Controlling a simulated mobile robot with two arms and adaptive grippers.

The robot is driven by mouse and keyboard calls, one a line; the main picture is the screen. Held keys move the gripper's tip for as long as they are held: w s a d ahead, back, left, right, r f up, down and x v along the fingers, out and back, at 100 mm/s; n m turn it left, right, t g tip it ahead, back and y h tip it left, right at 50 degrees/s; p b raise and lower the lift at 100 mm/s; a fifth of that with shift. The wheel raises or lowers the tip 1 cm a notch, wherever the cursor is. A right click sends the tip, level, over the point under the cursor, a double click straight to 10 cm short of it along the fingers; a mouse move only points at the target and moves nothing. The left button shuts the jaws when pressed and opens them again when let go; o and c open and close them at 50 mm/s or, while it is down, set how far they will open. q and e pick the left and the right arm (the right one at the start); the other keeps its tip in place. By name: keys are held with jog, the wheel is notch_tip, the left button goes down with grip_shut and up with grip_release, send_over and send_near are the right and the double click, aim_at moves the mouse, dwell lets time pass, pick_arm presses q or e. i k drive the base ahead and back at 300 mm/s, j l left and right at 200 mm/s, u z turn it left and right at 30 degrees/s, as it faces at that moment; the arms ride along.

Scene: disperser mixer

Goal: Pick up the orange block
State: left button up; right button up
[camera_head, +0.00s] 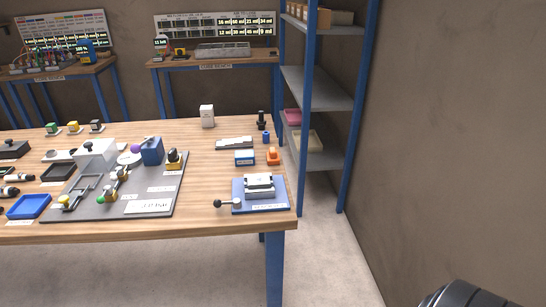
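A small orange block (273,156) sits on the wooden table (222,185) near its right edge, to the right of a blue and white box (244,158) and apart from it. The block has a smaller raised part on top. No gripper fingers show in the head view. A dark rounded part of my own body shows at the bottom right corner, far from the block. Both grippers are out of view.
A blue fixture with a clamp (259,207) stands in front of the block. A small blue cylinder (266,137) and a black upright piece (262,120) stand behind it. A grey mixer plate (130,196) lies left. A blue-framed shelf (319,88) stands right.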

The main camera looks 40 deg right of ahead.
aim_at(272, 158)
jog(key=i+l, duration=0.15)
jog(key=l, duration=0.25)
jog(key=i+l, duration=0.1)
jog(key=l, duration=0.3)
jog(key=i+l, duration=0.15)
jog(key=l, duration=0.2)
jog(key=i+l, duration=0.15)
jog(key=l, duration=0.25)
jog(key=u, duration=0.05)
